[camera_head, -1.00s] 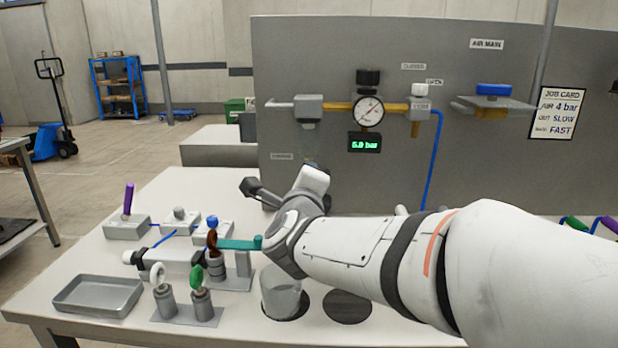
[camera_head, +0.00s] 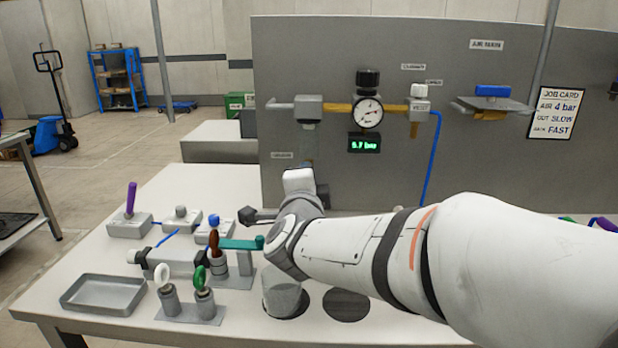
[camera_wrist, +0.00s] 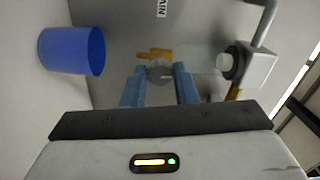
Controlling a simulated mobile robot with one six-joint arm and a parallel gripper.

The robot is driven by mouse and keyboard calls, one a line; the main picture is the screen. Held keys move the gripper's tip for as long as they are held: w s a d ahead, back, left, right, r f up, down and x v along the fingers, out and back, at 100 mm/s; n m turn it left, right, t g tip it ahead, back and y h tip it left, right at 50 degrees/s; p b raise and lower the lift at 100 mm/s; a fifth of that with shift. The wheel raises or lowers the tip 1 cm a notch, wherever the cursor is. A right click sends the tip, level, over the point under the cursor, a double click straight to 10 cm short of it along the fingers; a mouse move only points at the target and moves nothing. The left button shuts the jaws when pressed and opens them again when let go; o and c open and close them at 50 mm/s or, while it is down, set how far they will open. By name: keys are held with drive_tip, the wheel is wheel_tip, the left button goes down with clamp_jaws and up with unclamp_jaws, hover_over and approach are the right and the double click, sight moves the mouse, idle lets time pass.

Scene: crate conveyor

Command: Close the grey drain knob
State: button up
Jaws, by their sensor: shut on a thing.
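The grey drain knob (camera_wrist: 159,72) shows in the wrist view below a brass fitting (camera_wrist: 155,53). My gripper (camera_wrist: 160,78) is shut on the knob, with one blue finger on each side of it. In the head view the knob and my fingers are hidden behind my own wrist and arm. The drain label (camera_head: 282,155) is on the grey panel just left of the clear bowl (camera_head: 308,143) of the air unit. How far the knob is turned cannot be told.
The gauge (camera_head: 368,112) and a green display (camera_head: 364,144) are on the panel (camera_head: 460,150). A blue cup (camera_wrist: 72,50) shows in the wrist view.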

idle(0.3)
drive_tip(key=o, duration=1)
drive_tip(key=s+p, duration=0.1)
drive_tip(key=s, duration=0.7)
drive_tip(key=shift+a, duration=0.15)
drive_tip(key=s+d+r+n+g+p, duration=0.2)
drive_tip(key=s+d+n+g+p, duration=1.3)
drive_tip(key=p, duration=0.5)
drive_tip(key=shift+s+d+n+y, duration=0.4)
drive_tip(key=shift+d+n, duration=0.3)
drive_tip(key=shift+d, duration=0.45)
